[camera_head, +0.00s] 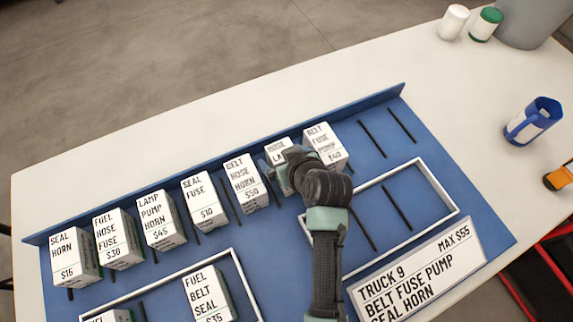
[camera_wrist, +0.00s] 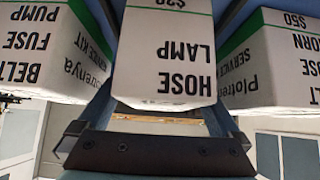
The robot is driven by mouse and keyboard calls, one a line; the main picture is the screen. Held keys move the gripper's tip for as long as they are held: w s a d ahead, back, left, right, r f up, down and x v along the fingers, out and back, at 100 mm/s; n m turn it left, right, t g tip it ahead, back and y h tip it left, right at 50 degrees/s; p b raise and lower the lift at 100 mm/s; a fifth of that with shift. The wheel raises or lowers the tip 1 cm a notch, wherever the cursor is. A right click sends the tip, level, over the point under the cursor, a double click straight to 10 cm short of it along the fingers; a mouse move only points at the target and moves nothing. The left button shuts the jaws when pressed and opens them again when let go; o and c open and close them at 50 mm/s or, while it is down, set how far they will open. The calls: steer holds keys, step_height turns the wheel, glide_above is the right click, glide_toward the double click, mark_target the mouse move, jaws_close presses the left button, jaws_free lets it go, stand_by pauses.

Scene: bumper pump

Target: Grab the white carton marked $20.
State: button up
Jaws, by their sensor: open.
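The white carton marked HOSE LAMP (camera_head: 278,149) stands in the back row on the blue board, partly hidden by my arm. In the wrist view the same carton (camera_wrist: 165,60) fills the upper middle, its lettering upside down, with a price at the top edge that looks like $20. My gripper (camera_wrist: 157,140) is open; its two fingers lie to either side of the carton's width, and I see no contact. In the head view my gripper (camera_head: 276,178) is at the front of this carton, its fingertips mostly hidden.
The BELT HOSE HORN $50 carton (camera_head: 245,182) stands on the left and the BELT FUSE PUMP carton (camera_head: 325,146) close on the right. Several cartons continue left. A TRUCK 9 sign (camera_head: 418,270) lies in front. Slots at the board's right are empty.

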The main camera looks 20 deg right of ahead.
jaws_close()
steer(key=shift+r, duration=0.1)
stand_by(0.4)
